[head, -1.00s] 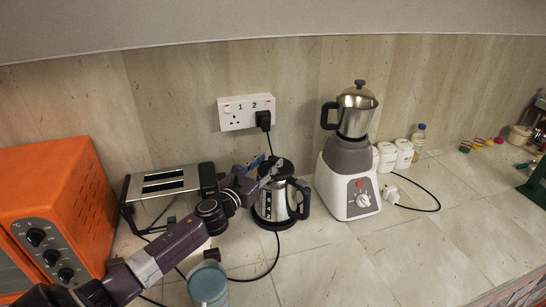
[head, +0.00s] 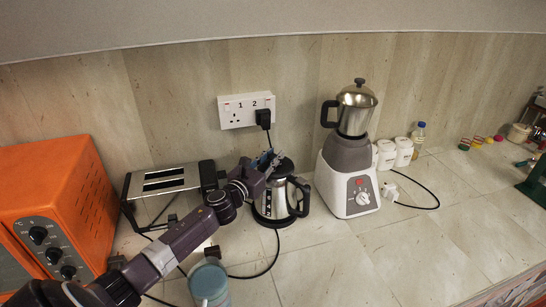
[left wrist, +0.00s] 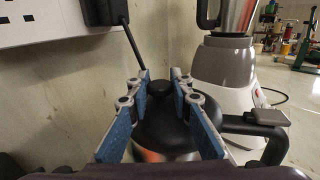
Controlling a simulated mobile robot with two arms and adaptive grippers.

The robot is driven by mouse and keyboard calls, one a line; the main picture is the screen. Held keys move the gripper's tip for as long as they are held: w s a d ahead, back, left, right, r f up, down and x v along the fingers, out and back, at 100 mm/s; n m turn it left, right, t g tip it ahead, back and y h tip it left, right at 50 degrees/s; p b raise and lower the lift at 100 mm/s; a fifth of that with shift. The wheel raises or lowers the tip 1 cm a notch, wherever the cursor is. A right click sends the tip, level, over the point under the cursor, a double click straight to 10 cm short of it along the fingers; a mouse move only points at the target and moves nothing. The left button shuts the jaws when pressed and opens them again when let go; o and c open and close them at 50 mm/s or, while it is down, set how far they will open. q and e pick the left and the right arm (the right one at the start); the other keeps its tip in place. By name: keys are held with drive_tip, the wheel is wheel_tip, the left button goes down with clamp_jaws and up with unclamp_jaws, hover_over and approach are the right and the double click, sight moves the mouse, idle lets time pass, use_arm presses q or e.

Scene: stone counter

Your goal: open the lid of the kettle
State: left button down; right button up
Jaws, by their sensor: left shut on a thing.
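The kettle (head: 271,206) is steel with a black lid, base and handle. It stands upright on the counter between the toaster and the blender, its handle to the right. In the left wrist view its black domed lid (left wrist: 178,128) has a round knob (left wrist: 160,88) on top. My left gripper (head: 272,160) reaches over the kettle from the left. In the left wrist view its blue-padded fingers (left wrist: 161,84) stand on both sides of the knob, shut on it. The lid looks seated on the kettle; the fingers hide part of its rim. My right gripper is not in view.
A toaster (head: 165,183) and orange oven (head: 50,200) stand to the left. A blender (head: 347,180) stands close on the right. A blue-grey cup (head: 208,284) is in front, near my arm. A plugged socket (head: 246,110) is on the wall behind. The front right counter is clear.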

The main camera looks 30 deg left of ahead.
sight(283, 168)
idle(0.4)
